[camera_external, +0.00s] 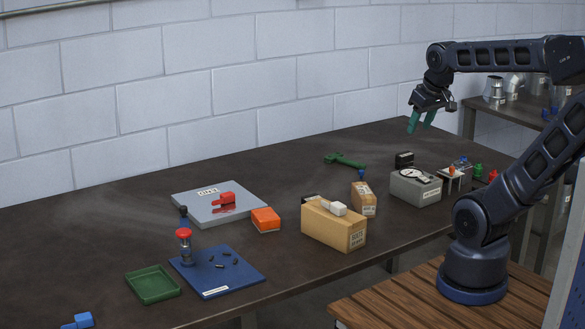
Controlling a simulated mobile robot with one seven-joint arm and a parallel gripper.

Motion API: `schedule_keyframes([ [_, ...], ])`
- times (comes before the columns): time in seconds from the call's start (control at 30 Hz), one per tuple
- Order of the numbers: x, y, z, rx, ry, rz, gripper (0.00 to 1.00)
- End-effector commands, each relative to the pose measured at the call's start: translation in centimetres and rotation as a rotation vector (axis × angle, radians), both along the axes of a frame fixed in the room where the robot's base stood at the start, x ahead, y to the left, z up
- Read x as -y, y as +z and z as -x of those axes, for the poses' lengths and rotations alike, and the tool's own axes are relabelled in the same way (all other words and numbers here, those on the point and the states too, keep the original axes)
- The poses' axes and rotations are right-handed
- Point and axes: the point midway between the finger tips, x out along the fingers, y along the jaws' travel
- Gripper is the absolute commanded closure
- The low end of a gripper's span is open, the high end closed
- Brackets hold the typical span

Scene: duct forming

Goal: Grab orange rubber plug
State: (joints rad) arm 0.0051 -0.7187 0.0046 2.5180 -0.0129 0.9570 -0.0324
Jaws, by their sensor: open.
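A small orange piece (452,170), which looks like the orange rubber plug, stands on a small white-topped stand (453,180) at the right end of the table. It is too small to make out its shape. My gripper (420,122) has green fingers that point down, apart and empty. It hangs in the air above the back right of the table, up and to the left of the orange piece in the picture and clear of it.
A grey box with a dial (415,187) stands just left of the stand. Green (477,171) and red (492,175) small pieces stand right of it. A larger orange block (265,219), a cardboard box (334,226) and a green wrench-like tool (344,160) lie farther left.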

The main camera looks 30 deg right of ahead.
Motion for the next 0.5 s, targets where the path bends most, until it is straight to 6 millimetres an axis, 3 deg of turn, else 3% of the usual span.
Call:
schedule_keyframes([
  [0.5, 2.4, -0.7, -11.2, -0.168, 0.291, 0.213, 0.55],
])
